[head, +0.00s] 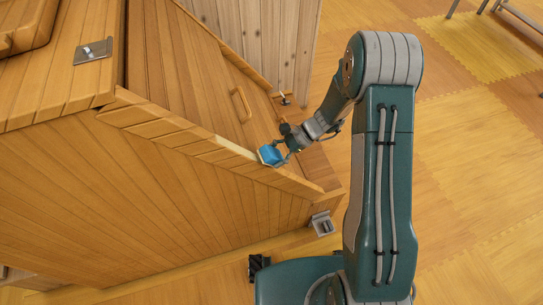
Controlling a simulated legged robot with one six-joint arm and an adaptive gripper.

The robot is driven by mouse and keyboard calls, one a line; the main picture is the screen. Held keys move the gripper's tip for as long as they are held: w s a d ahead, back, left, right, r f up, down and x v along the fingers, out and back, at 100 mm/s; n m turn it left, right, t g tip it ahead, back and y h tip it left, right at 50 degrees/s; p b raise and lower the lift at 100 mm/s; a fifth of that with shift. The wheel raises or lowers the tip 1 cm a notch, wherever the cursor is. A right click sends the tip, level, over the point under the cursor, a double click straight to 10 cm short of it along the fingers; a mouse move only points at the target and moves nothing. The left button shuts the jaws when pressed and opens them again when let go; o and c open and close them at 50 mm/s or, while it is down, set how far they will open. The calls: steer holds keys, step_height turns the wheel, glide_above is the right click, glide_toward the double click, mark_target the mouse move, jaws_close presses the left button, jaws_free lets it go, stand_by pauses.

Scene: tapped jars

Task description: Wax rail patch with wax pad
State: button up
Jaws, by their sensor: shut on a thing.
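The wax pad (268,155) is a small blue block with a pale edge at its left side. My gripper (278,152) is shut on it, and the fingers partly hide it. The pad is at the sloping wooden rail (195,146) of the large plank-sided box, on its lower right part. It looks to be at the rail's top, but I cannot tell whether it touches. A paler stretch of rail, likely the rail patch (237,148), shows just left of the pad. Any part of it under the pad is hidden.
Behind the rail is a sloping plank panel with a wooden handle (241,104). A metal latch (322,223) sits at the box's lower right corner, and a metal plate (93,51) at upper left. Open wooden floor (470,160) lies to the right.

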steer(key=shift+v, duration=2.4)
steer(key=v, duration=0.3)
steer(key=shift+f, duration=0.1)
